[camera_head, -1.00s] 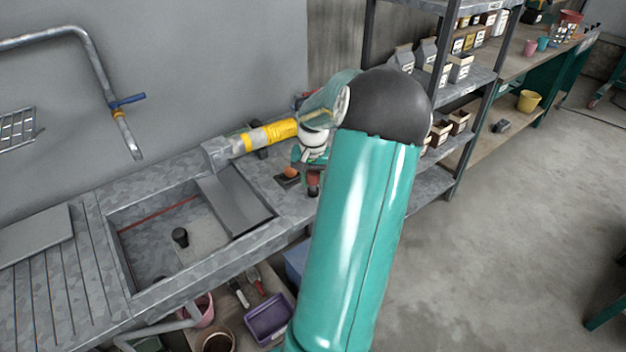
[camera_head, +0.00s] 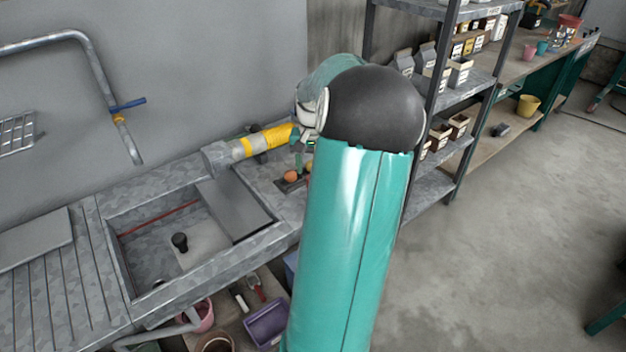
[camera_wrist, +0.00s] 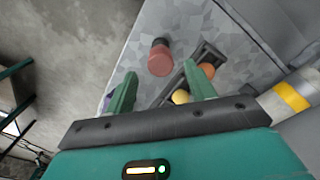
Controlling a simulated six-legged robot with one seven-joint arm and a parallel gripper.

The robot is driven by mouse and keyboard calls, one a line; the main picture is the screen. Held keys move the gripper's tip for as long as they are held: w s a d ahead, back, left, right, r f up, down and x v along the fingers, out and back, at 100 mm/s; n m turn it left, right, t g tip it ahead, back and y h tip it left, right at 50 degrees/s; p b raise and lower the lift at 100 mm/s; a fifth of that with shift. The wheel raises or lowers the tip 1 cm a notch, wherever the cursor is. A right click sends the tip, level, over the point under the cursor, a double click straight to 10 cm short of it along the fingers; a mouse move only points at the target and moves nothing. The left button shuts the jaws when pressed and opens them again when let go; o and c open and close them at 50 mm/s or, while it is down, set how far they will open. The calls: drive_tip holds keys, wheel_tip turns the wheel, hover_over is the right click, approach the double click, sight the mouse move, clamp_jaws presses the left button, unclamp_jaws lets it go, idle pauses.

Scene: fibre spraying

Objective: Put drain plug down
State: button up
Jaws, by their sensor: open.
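A short reddish cylinder with a dark end (camera_wrist: 160,58), which looks like the drain plug, stands on the grey mottled counter (camera_wrist: 215,30) in the wrist view. It is ahead of my gripper (camera_wrist: 160,88), roughly between the lines of its two green fingers and apart from both. My gripper is open with nothing between the fingers. In the head view my arm hides the plug and most of the gripper. A black knobbed piece (camera_head: 180,241) stands in the sink basin (camera_head: 150,262); I cannot tell what it is.
A dark holder (camera_wrist: 208,52) with an orange ball (camera_wrist: 207,70) and a yellow ball (camera_wrist: 180,97) lies beside the right finger. A yellow-banded grey cylinder (camera_head: 262,141) lies at the counter's back. Metal shelves (camera_head: 455,105) stand right; the floor there is open.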

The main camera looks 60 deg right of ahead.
wheel_tip(320, 180, up, 5)
drive_tip(key=shift+r, duration=0.1)
drive_tip(key=shift+w+a, duration=0.25)
drive_tip(key=shift+w, duration=0.05)
drive_tip(key=w+a+r+n+h, duration=0.15)
drive_tip(key=w+a, duration=0.25)
drive_tip(key=a, duration=0.4)
drive_tip(key=w+a+r+n+t, duration=0.1)
drive_tip(key=w+a+r+n, duration=0.2)
drive_tip(key=a, duration=0.6)
drive_tip(key=w+a+r+n+h, duration=0.15)
drive_tip(key=w+a, duration=0.25)
drive_tip(key=a, duration=0.4)
drive_tip(key=s+a+n+t+y, duration=0.1)
drive_tip(key=s+a+n, duration=0.3)
drive_tip(key=a, duration=0.7)
drive_tip(key=s+a+n+t+y, duration=0.2)
drive_tip(key=s+a+n+t, duration=0.1)
drive_tip(key=a, duration=0.9)
drive_tip(key=shift+s+a+r+n+t, duration=0.3)
drive_tip(key=shift+s+n, duration=0.1)
drive_tip(key=shift+n, duration=0.3)
drive_tip(key=shift+d, duration=0.1)
